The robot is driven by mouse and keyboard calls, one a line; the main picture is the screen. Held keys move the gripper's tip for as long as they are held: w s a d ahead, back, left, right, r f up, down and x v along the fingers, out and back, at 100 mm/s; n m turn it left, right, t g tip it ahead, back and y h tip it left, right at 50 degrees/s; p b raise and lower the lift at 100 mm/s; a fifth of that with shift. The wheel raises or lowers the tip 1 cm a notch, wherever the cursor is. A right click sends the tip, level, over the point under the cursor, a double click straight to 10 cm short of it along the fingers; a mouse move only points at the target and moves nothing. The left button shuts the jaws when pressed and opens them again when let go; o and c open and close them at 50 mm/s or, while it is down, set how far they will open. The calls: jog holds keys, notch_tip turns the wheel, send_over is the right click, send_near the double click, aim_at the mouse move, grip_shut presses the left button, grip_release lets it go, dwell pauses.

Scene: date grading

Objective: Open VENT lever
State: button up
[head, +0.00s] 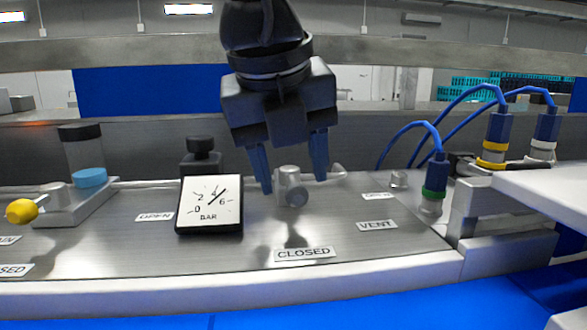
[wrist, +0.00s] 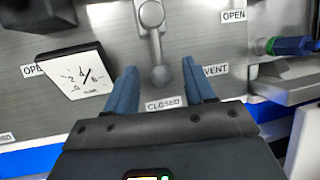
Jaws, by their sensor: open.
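The VENT lever (head: 292,197) is grey metal with a round knob, on the steel panel near the VENT label (head: 377,225). In the wrist view the lever (wrist: 156,50) runs from its pivot at the top down to the knob, which points at the CLOSED label (wrist: 165,104). My gripper (head: 293,184) is open, with one blue finger on each side of the lever. In the wrist view the gripper (wrist: 159,68) has its fingertips near the knob, with visible gaps on both sides. An OPEN label (wrist: 233,16) lies to the upper right.
A pressure gauge (head: 209,205) stands left of the lever. A yellow-knobbed lever (head: 22,211) and a blue-capped part (head: 90,178) are further left. Blue hoses with a green-collared connector (head: 434,185) are at right, beside a white ledge (head: 545,190). The panel in front of the lever is clear.

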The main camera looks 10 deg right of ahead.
jog(key=shift+x, duration=0.95)
jog(key=shift+c, duration=0.2)
jog(key=shift+a, duration=0.1)
grip_shut()
